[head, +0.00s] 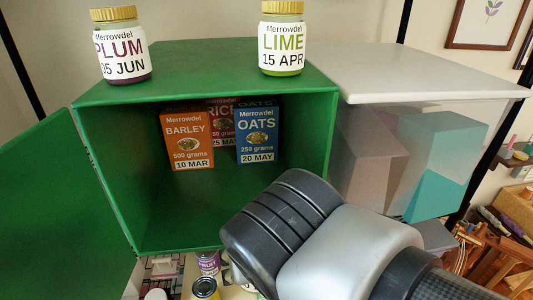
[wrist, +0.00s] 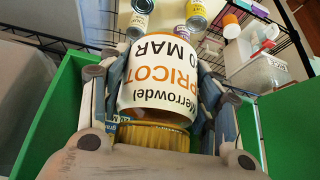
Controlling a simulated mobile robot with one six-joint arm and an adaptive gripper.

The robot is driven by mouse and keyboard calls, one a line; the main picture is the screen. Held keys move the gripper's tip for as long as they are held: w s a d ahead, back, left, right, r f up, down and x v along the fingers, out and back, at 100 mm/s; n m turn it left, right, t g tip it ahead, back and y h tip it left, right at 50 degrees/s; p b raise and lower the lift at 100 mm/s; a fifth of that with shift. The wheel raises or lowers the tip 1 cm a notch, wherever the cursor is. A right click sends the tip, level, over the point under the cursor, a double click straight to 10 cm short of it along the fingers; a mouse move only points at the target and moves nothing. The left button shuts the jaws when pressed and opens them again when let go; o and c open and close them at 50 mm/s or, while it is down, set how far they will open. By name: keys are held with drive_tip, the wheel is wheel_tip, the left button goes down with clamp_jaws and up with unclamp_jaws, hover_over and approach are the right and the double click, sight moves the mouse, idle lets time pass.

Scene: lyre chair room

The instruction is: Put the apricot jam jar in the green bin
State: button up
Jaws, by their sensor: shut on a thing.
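My gripper (wrist: 157,58) is shut on the apricot jam jar (wrist: 158,85), with a finger on each side of it. The jar has a gold lid, an orange body and a white label that reads upside down in the wrist view. The open green bin (head: 215,75) stands at the left of the head view, its door (head: 45,190) swung out left. My wrist covers its lower right front in the head view; the fingers and jar are hidden there. Green panels flank the gripper in the wrist view.
Barley (head: 187,138), oats (head: 257,133) and rice (head: 222,115) boxes stand inside the green bin at the back. Plum (head: 122,50) and lime (head: 283,45) jars stand on its top. A white-topped clear bin (head: 425,70) adjoins it on the right. The bin's left floor is clear.

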drive_tip(key=w+a, duration=0.1)
drive_tip(key=w, duration=0.3)
drive_tip(key=w+a, duration=0.2)
drive_tip(key=w, duration=0.2)
drive_tip(key=w+a+p, duration=0.1)
drive_tip(key=w, duration=0.3)
drive_tip(key=shift+w+a, duration=0.15)
drive_tip(key=shift+a, duration=0.15)
drive_tip(key=w, duration=0.1)
drive_tip(key=w+a, duration=0.1)
drive_tip(key=w, duration=0.1)
drive_tip(key=shift+w+a+f, duration=0.1)
drive_tip(key=shift+w, duration=0.15)
drive_tip(key=shift+f, duration=0.6)
drive_tip(key=shift+s, duration=0.2)
drive_tip(key=shift+w+f, duration=0.1)
drive_tip(key=shift+f, duration=0.15)
drive_tip(key=o, duration=1.4)
drive_tip(key=shift+r, duration=0.15)
